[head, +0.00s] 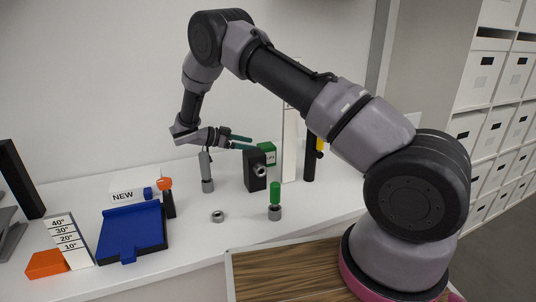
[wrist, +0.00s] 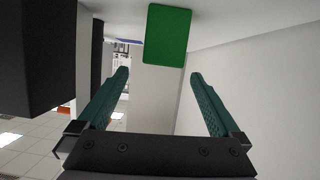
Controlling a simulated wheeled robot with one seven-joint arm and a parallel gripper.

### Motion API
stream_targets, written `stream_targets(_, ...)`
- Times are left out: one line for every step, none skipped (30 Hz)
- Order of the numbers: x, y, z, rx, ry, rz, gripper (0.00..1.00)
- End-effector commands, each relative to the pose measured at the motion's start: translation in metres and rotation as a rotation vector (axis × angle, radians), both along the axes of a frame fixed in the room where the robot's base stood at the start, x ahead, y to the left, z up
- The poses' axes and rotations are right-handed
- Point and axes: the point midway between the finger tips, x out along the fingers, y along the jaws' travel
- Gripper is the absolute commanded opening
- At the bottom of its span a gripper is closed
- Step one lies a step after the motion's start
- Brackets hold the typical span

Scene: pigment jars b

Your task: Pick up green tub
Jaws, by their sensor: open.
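The green tub (head: 268,153) stands at the back of the white table, near the wall, partly hidden behind a black block in the head view. In the wrist view the green tub (wrist: 167,35) shows as a rounded green face at the top, beyond the fingertips. My gripper (head: 252,144) points right towards it, with its teal fingers apart. In the wrist view my gripper (wrist: 159,75) is open and empty, with the tub's face ahead, roughly between the lines of the fingers. I see no contact.
A black block (head: 254,172) with a round metal fitting stands just in front of the tub. A green-topped cylinder (head: 275,195), a metal ring (head: 217,216) and a grey post (head: 207,172) stand nearby. A blue tray (head: 132,232) lies left. A white upright panel (head: 290,145) rises right of the tub.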

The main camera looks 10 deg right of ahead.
Motion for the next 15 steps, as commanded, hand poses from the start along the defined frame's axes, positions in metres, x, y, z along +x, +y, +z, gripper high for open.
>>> stream_targets(0.001, 0.003, -0.005, -0.021, -0.024, 0.006, 1.0)
stream_targets(0.001, 0.004, -0.007, -0.029, -0.035, 0.006, 1.0)
stream_targets(0.001, 0.004, -0.009, -0.038, -0.047, 0.008, 1.0)
stream_targets(0.002, 0.002, -0.01, -0.042, -0.053, 0.009, 1.0)
stream_targets(0.003, -0.001, -0.011, -0.043, -0.055, 0.008, 1.0)
stream_targets(0.004, -0.006, -0.012, -0.045, -0.057, 0.007, 1.0)
stream_targets(0.005, -0.01, -0.014, -0.045, -0.058, 0.006, 1.0)
stream_targets(0.006, -0.015, -0.015, -0.045, -0.058, 0.006, 1.0)
stream_targets(0.007, -0.022, -0.017, -0.044, -0.055, 0.006, 1.0)
stream_targets(0.007, -0.027, -0.019, -0.043, -0.055, 0.006, 1.0)
stream_targets(0.008, -0.031, -0.02, -0.043, -0.056, 0.005, 1.0)
stream_targets(0.009, -0.036, -0.021, -0.043, -0.055, 0.006, 1.0)
stream_targets(0.01, -0.039, -0.023, -0.043, -0.054, 0.007, 1.0)
stream_targets(0.011, -0.041, -0.023, -0.042, -0.055, 0.008, 1.0)
stream_targets(0.011, -0.044, -0.024, -0.042, -0.055, 0.009, 1.0)
